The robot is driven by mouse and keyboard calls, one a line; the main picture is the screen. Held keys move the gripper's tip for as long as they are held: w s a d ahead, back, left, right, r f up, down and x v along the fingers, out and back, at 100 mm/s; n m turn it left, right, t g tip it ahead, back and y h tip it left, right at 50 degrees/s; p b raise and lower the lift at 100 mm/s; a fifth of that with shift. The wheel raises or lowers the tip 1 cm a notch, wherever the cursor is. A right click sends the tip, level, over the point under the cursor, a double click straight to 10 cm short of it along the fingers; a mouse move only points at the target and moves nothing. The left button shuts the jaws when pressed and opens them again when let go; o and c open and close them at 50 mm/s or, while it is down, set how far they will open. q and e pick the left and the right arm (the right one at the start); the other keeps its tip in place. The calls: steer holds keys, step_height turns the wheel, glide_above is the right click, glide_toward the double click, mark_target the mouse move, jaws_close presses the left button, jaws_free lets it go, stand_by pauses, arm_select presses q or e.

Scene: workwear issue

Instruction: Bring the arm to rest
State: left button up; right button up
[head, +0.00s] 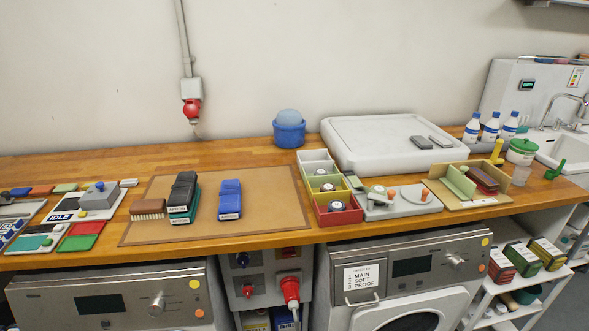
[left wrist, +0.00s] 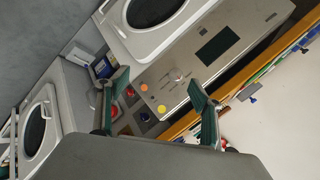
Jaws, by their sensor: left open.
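My left gripper (left wrist: 160,100) shows in the left wrist view with its two green-padded fingers spread apart and nothing between them. It hangs in front of the machines below the counter, with a control panel (left wrist: 215,60) beyond the fingers. Neither of my arms shows in the head view. My right gripper is not in either view.
The wooden counter (head: 265,160) holds a brown mat (head: 265,215) with folded black, green and blue items. Washing machines (head: 110,300) stand below.

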arm_select(q)
steer(key=d+f+n+t+h, duration=0.3)
steer(key=d+f+h, duration=0.3)
steer(key=d+f, duration=0.7)
steer(key=shift+s+f, duration=0.4)
steer(key=shift+f, duration=1.25)
steer(key=shift+d, duration=0.1)
